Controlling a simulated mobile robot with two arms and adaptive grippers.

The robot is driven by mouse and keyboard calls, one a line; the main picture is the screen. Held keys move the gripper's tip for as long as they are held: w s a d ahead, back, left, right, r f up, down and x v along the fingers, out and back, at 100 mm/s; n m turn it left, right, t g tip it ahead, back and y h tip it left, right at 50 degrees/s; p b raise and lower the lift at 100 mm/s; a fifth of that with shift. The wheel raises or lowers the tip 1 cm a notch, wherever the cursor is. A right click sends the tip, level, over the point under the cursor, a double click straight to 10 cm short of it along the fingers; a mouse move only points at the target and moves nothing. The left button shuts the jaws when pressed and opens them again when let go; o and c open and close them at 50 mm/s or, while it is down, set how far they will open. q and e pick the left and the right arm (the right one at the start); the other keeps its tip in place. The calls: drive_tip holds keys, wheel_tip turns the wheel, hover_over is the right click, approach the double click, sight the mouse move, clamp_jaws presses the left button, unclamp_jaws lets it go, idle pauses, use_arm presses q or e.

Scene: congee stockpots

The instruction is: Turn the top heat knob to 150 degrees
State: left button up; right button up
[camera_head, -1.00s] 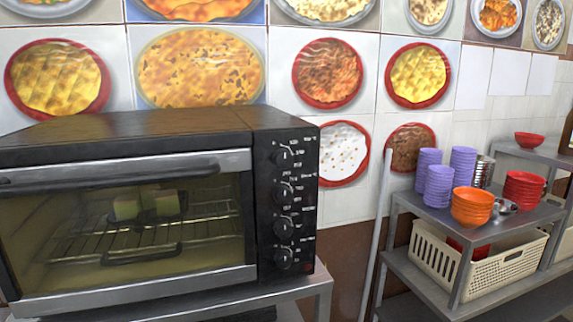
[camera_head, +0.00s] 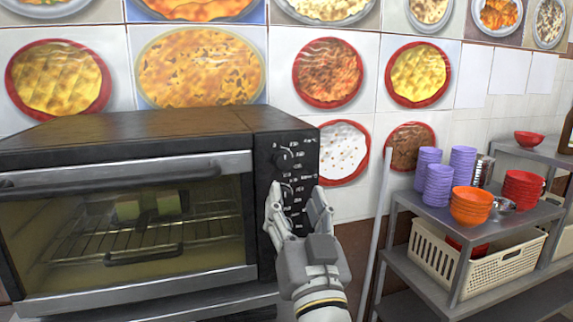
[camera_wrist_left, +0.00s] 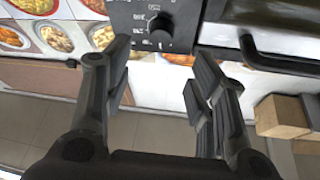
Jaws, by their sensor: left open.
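The oven's black control panel (camera_head: 262,155) has a column of heat knobs on the front right. The top heat knob (camera_head: 283,158) is uncovered in the head view, with its pointer and printed scale too small to read exactly. My left gripper (camera_head: 297,193) is open and empty in front of the panel, below the top knob. Its fingers and palm hide most of the lower knobs. In the left wrist view one black knob (camera_wrist_left: 160,28) shows beyond the open fingers (camera_wrist_left: 158,75), apart from them; I cannot tell which knob it is. My right gripper is not in view.
The oven door (camera_head: 130,225) is shut, with a long handle (camera_head: 110,180) across its top and food inside. A grey pole (camera_head: 378,230) stands right of the oven. A metal shelf (camera_head: 400,200) holds purple, orange and red bowls and a cream basket (camera_head: 500,262).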

sight(284, 164)
use_arm(q)
drive_tip(key=p+x, duration=0.3)
drive_tip(key=x, duration=0.4)
drive_tip(key=shift+w+a+r+p, duration=0.1)
drive_tip(key=shift+w+r+p, duration=0.1)
drive_tip(key=shift+p, duration=0.2)
drive_tip(key=shift+w+a+r, duration=0.1)
drive_tip(key=shift+w+a, duration=0.05)
drive_tip(key=shift+w, duration=0.5)
drive_tip(key=c, duration=1)
